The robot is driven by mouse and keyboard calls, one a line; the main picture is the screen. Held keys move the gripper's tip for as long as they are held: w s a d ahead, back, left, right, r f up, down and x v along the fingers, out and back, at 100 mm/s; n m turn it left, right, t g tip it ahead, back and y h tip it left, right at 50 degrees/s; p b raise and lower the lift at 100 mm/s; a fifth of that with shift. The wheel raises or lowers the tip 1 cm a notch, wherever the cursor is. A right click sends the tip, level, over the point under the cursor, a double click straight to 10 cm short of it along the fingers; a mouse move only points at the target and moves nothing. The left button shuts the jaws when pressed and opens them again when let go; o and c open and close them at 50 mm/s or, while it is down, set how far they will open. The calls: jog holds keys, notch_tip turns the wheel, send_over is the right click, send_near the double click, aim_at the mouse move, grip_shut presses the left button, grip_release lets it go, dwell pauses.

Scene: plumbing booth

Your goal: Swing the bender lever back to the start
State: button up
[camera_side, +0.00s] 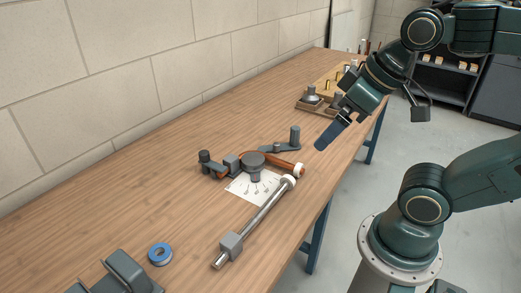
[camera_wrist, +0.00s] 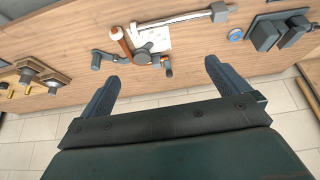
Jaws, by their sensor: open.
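The bender has a dark round hub (camera_side: 255,161) on the bench. A dark lever arm with an upright post (camera_side: 295,137) extends from near the hub toward the back right. In the wrist view the lever post (camera_wrist: 96,61) lies left of the hub (camera_wrist: 142,55). An orange-brown pipe (camera_side: 284,168) lies across the bender, with a white collar at its right end. A marked white angle sheet (camera_side: 252,188) lies under the hub. My gripper (camera_wrist: 161,72) is open and empty, above and right of the lever post in the side view, apart from it.
A steel bar (camera_side: 262,213) with a grey block lies in front of the bender. A blue tape roll (camera_side: 160,253) and a dark fixture (camera_side: 126,270) are nearer. A wooden tray with fittings (camera_side: 307,106) stands farther back. A block wall bounds the bench's left side.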

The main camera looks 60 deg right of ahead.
jog(key=shift+s, duration=0.15)
jog(key=m+g, duration=0.6)
jog(key=m, duration=0.4)
send_over(296, 127)
jog(key=f, duration=1.4)
jog(key=shift+a+f, duration=0.25)
jog(key=shift+f, duration=0.05)
jog(key=shift+d+f, duration=0.15)
jog(key=shift+f, duration=0.05)
jog(key=shift+f, duration=0.15)
